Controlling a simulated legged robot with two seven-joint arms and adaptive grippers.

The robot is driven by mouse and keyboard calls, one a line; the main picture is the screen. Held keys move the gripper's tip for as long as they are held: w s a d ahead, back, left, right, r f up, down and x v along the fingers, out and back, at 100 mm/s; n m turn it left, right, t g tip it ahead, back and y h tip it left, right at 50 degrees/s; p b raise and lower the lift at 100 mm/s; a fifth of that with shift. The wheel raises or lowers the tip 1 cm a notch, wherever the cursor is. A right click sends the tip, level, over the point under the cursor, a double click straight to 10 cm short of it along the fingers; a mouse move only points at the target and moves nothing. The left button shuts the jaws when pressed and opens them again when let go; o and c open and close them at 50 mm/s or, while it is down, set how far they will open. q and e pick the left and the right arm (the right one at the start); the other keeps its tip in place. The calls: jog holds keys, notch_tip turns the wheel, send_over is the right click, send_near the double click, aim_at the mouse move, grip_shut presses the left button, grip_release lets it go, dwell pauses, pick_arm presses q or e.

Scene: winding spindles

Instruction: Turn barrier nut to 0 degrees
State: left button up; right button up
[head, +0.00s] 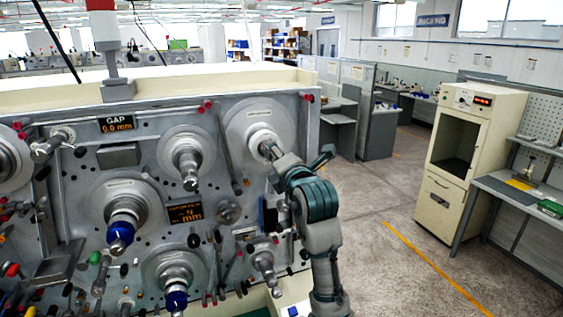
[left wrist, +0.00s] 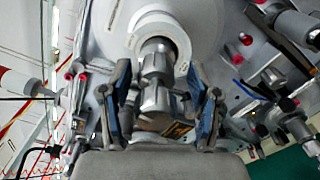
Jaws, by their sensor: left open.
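A stepped silver nut (left wrist: 155,97) sits on the shaft of a spindle in the left wrist view; I take it for the barrier nut, though no label shows. Behind it are a white ring and a large pale disc (left wrist: 205,18). This appears to be the upper right disc (head: 238,125) in the head view. My left gripper (left wrist: 158,92) is open, with a blue-padded finger on each side of the nut and visible gaps. In the head view, the one visible arm (head: 318,205) reaches this spindle and covers part of it. My right gripper is not in view.
The grey panel carries other spindles, including a blue-ended one (head: 121,232), and several red-tipped pegs. GAP (head: 115,123) and mm (head: 186,213) displays sit on it. To the right are open floor, a cream cabinet (head: 464,135) and a workbench (head: 530,190).

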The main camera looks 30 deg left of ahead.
pick_arm(q)
jog(key=v, duration=1.1)
jog(key=shift+d, duration=0.45)
jog(key=shift+a+f, duration=0.1)
jog(key=shift+f, duration=0.05)
